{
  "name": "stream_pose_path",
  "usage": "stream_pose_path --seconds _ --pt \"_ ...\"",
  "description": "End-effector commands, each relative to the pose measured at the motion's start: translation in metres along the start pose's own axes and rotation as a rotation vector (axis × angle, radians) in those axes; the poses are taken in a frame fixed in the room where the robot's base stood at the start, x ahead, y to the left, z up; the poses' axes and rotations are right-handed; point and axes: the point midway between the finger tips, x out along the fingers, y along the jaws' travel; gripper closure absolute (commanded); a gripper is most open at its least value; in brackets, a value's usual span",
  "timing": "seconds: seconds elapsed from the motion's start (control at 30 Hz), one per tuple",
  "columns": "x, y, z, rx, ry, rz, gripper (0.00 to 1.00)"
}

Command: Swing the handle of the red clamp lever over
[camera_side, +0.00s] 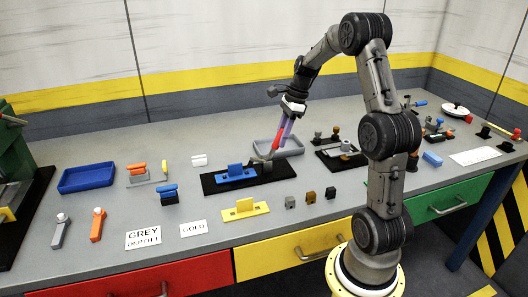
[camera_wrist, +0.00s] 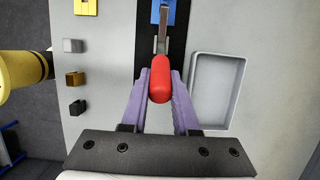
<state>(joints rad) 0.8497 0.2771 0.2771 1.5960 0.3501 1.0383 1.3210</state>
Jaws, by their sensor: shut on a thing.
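The red clamp lever handle (camera_wrist: 159,86) sits between the purple fingers of my gripper (camera_wrist: 159,84) in the wrist view, and the fingers are shut on it. A grey metal arm (camera_wrist: 162,32) runs from the handle towards a blue block (camera_wrist: 165,12) on a black base plate (camera_wrist: 148,52). In the side view my gripper (camera_side: 277,147) reaches down to the right end of the black plate, with the red handle (camera_side: 274,143) tilted upward between the fingers. The blue block (camera_side: 236,173) stands on the plate to the left. The lever's pivot is hard to make out.
A grey tray (camera_wrist: 218,92) lies close to the right of my gripper in the wrist view. Small grey, gold and dark blocks (camera_wrist: 75,79) stand to the left. A yellow block (camera_side: 244,209) stands in front of the plate, and a second black fixture (camera_side: 345,152) is to its right.

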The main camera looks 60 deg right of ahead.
Motion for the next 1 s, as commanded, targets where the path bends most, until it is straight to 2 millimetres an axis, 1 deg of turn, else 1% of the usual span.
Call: stream_pose_path --seconds 0.03,0.1,0.47,0.8,1.0 --pt "0.002 0.001 -0.006 0.002 0.005 0.003 1.00" --pt "0.003 0.000 -0.008 0.001 0.005 0.002 1.00" --pt "0.003 0.000 -0.009 0.000 0.005 0.002 1.00" --pt "0.007 0.001 -0.021 0.001 0.005 0.003 1.00" --pt "0.008 0.001 -0.021 0.000 0.004 0.003 1.00"
